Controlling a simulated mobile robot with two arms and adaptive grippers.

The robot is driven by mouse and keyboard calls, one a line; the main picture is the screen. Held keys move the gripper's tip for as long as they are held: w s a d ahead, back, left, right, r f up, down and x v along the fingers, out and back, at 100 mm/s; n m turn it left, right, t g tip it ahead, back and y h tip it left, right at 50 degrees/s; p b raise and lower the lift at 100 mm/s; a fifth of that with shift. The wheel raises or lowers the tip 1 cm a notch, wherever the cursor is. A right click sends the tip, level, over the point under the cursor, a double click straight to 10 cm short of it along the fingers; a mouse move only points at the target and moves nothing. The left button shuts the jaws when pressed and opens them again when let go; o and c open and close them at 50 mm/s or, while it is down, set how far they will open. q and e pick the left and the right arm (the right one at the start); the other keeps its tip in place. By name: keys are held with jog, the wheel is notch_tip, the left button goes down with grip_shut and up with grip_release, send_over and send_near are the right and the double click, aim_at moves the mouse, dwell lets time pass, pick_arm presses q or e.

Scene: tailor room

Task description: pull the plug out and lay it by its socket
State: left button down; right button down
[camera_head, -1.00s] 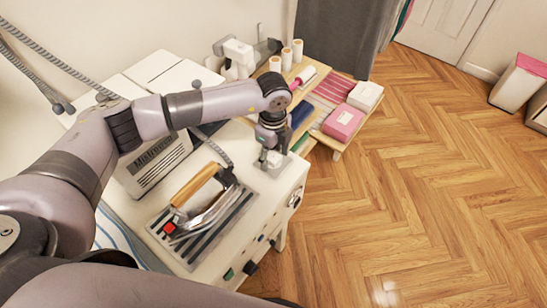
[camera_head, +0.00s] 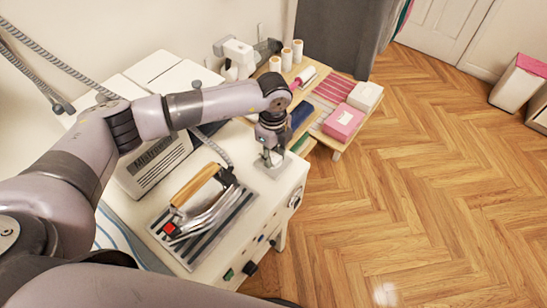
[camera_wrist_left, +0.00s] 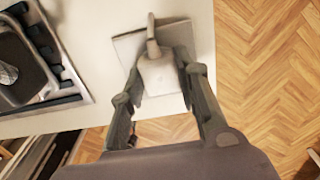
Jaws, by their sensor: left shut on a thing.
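My left gripper (camera_head: 271,153) points down at the right end of the cream worktop unit. In the left wrist view its two fingers (camera_wrist_left: 159,72) are shut on the pale plug (camera_wrist_left: 157,76), one on each side. The plug is over a grey square socket plate (camera_wrist_left: 178,33); the plate also shows in the head view (camera_head: 286,169), partly covered by the gripper. I cannot tell whether the plug is fully seated. My right gripper is not in view.
A steam iron (camera_head: 205,208) with a wooden handle rests on a striped pad left of the gripper. A low wooden table with thread spools and a pink box (camera_head: 343,122) is beyond.

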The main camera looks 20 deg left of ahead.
aim_at(273, 156)
pick_arm(q)
jog(key=shift+r, duration=0.2)
jog(key=shift+r+p, duration=2)
jog(key=shift+r, duration=0.8)
jog(key=shift+r, duration=0.1)
